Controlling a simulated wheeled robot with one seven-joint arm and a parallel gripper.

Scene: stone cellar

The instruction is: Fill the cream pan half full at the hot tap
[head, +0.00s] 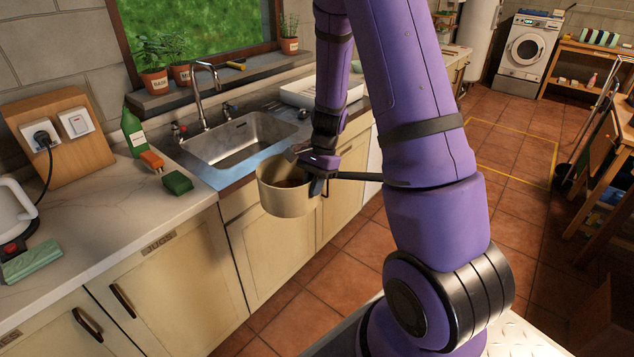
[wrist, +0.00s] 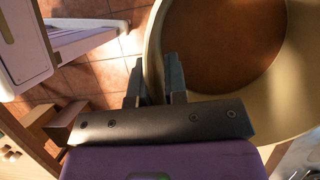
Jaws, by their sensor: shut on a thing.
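The cream pan (head: 283,201) is held in the air in front of the sink's front edge, looking about upright. My gripper (head: 317,174) is shut on it at its right side. In the wrist view the fingers (wrist: 155,82) sit at the wall of the pan (wrist: 153,50); the exact grip is partly hidden. The pan's inside looks brown; I cannot tell whether it holds anything. Its dark handle (head: 360,177) points right. The tap spout (head: 198,82) arches over the sink (head: 243,140). The hot tap (head: 178,130), with a red mark, is left of the spout. No stream shows.
A green bottle (head: 133,132), an orange brush (head: 152,161) and a green sponge (head: 177,182) stand left of the sink. A white kettle (head: 14,208) is farther left. Potted herbs (head: 153,80) line the sill. The tiled floor (head: 510,150) to the right is open.

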